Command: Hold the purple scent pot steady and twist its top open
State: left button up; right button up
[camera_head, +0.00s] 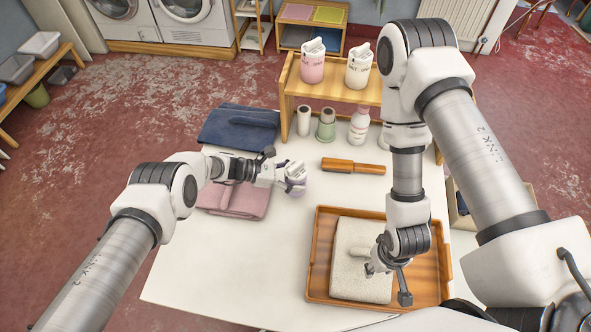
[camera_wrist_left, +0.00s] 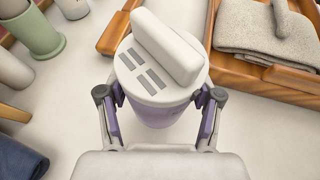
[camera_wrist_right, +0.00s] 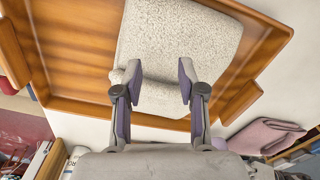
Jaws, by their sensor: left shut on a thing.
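The purple scent pot (camera_head: 298,188) is at the middle of the white table. Its white top has a raised bar and grey slots, and is seated on the purple body (camera_wrist_left: 158,115) in the left wrist view. My left gripper (camera_head: 285,180) is shut on the pot, with one finger on each side of the body below the top. I cannot tell whether the pot touches the table. My right gripper (camera_head: 387,282) is open and points down over the wooden tray, away from the pot. Its fingers (camera_wrist_right: 158,90) are apart, above a grey textured pad with a rounded grip.
The tray (camera_head: 318,232) with the grey pad (camera_head: 347,285) fills the table's right front. Folded blue (camera_head: 235,128) and pink cloths (camera_head: 235,203) lie left. The front left table is clear.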

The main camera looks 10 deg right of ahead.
pick_arm(q)
jog(key=shift+f, duration=1.3)
jog(key=shift+f, duration=0.2)
jog(key=o, duration=1)
jog(key=shift+c, duration=0.2)
jog(key=shift+r, duration=0.35)
jog(key=c, duration=1.1)
